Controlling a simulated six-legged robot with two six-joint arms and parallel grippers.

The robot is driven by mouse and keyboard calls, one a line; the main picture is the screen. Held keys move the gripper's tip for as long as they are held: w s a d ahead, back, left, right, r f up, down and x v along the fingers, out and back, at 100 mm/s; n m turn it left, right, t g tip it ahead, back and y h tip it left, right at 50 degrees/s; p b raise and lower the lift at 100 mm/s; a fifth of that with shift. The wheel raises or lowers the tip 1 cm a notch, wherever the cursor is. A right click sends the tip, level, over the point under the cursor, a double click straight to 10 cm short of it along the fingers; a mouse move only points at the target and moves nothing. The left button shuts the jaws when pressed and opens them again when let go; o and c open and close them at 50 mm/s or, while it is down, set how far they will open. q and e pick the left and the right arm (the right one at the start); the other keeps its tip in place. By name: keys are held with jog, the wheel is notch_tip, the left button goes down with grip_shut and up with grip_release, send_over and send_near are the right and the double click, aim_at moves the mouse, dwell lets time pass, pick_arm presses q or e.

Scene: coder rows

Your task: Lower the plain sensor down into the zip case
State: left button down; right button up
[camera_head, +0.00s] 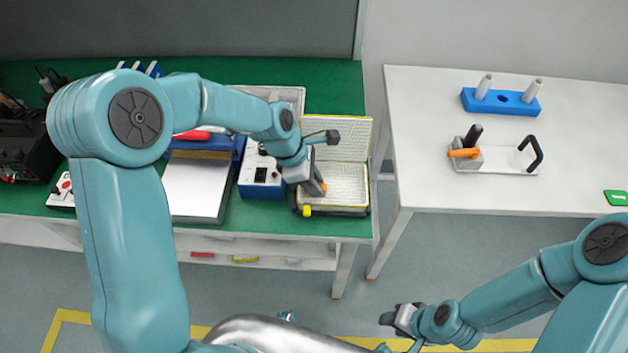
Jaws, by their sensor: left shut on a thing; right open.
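The zip case (351,178) lies open near the right end of the green bench, with its pale, textured lid (352,128) raised at the back and a dark outer edge. My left gripper (320,186) is over the left part of the case's base. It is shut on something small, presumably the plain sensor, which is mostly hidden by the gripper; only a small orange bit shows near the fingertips. I cannot tell whether it touches the case lining. My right gripper (391,318) is open and empty, low over the floor in front of the benches.
A blue and white box (260,178) stands close left of the case, beside a grey-topped device (195,187). A yellow knob (307,211) is at the case's front left corner. The white table (420,120) holds a blue block (500,102) and a clamp fixture (495,158).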

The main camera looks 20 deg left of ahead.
pick_arm(q)
jog(key=shift+f, duration=0.25)
jog(key=c, duration=0.9)
grip_release()
jog(key=p+v, duration=0.1)
jog(key=v, duration=1.5)
jog(key=shift+a, duration=0.2)
jog(key=shift+r, duration=0.1)
jog(key=shift+p, duration=0.35)
jog(key=shift+s, duration=0.1)
